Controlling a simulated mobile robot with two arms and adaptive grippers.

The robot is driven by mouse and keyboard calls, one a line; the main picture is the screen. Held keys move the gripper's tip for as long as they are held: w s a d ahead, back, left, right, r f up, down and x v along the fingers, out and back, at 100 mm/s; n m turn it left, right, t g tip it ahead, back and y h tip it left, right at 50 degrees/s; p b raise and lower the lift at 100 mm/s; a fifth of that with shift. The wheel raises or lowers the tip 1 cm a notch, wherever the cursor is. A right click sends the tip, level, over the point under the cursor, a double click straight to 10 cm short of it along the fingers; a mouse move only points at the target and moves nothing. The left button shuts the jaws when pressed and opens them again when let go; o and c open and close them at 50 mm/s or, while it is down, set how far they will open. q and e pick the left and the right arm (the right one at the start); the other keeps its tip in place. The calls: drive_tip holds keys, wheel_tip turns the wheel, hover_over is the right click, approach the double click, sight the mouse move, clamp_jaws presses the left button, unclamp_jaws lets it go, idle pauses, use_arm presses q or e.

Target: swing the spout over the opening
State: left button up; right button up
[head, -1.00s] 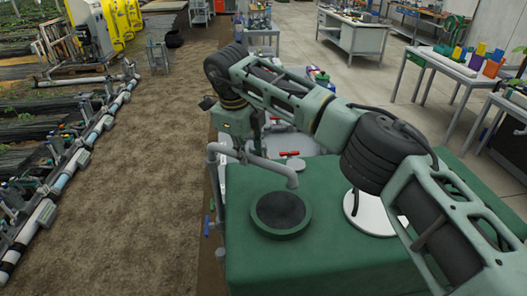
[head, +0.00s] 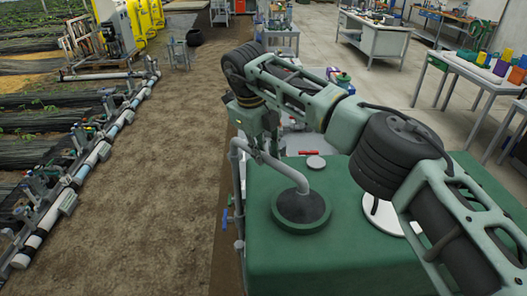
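The spout (head: 279,166) is a grey bent pipe that runs from an upright pipe at the left of the green tank (head: 345,255). Its down-turned end shows over the upper middle part of the round dark opening (head: 299,209), which has a raised green rim. I cannot tell how high the end is above it. My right gripper (head: 262,152) reaches down beside the spout near its bend, touching it or very close. Its fingertips are small and partly hidden, so I cannot tell whether it is open or shut. My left gripper is not in view.
A red-handled valve (head: 308,153) and a grey cap lie behind the spout. A white round disc (head: 385,215) is on the tank's right, partly under my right arm. A blue handle (head: 225,221) hangs at the tank's left side. The dirt strip at left is clear.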

drive_tip(key=o, duration=0.4)
drive_tip(key=shift+s+a, duration=0.15)
drive_tip(key=shift+a, duration=0.1)
drive_tip(key=shift+o, duration=0.2)
drive_tip(key=shift+d, duration=0.1)
drive_tip(key=shift+r, duration=0.3)
wheel_tip(320, 180, up, 11)
drive_tip(key=s+a, duration=0.1)
drive_tip(key=a, duration=0.1)
drive_tip(key=shift+s, duration=0.3)
drive_tip(key=shift+d+r, duration=0.1)
